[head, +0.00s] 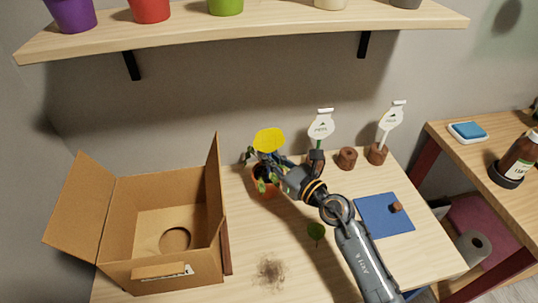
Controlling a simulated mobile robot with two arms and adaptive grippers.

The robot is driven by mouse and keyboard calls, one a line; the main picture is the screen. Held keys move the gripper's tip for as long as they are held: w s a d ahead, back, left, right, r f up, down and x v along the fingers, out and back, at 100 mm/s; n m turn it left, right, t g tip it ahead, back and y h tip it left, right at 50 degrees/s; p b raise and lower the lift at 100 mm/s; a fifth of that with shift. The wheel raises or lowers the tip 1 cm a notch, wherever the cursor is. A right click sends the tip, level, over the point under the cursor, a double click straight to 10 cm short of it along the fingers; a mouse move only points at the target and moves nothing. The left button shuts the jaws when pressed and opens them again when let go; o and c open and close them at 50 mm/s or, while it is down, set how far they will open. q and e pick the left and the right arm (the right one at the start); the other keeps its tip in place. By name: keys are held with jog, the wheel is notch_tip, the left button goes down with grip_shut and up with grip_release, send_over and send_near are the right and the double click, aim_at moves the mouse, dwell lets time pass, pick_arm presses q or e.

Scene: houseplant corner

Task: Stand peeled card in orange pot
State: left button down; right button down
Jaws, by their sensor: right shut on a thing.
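A yellow rounded card (269,140) stands roughly upright above the orange pot (266,188), which holds a green leafy plant. My right gripper (270,161) reaches in from the lower right and is shut just below the yellow card, at the plant's leaves. The card's lower end is hidden by the gripper and leaves, so I cannot tell whether it touches the soil. Two white labelled cards, one in the middle (321,127) and one at the right (391,118), stand upright behind my arm. My left gripper is not in view.
An open cardboard box (120,215) stands at the left. Brown cups (347,158), a blue mat (388,219), a loose leaf (316,232) and spilled soil (270,271) are on the table. A shelf with coloured pots (240,35) hangs above. The front middle is mostly clear.

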jog(key=shift+f+b, duration=1.4)
jog(key=shift+f, duration=0.35)
jog(key=c, duration=1.4)
grip_release()
jog(key=v, duration=1)
jog(key=shift+s, duration=0.1)
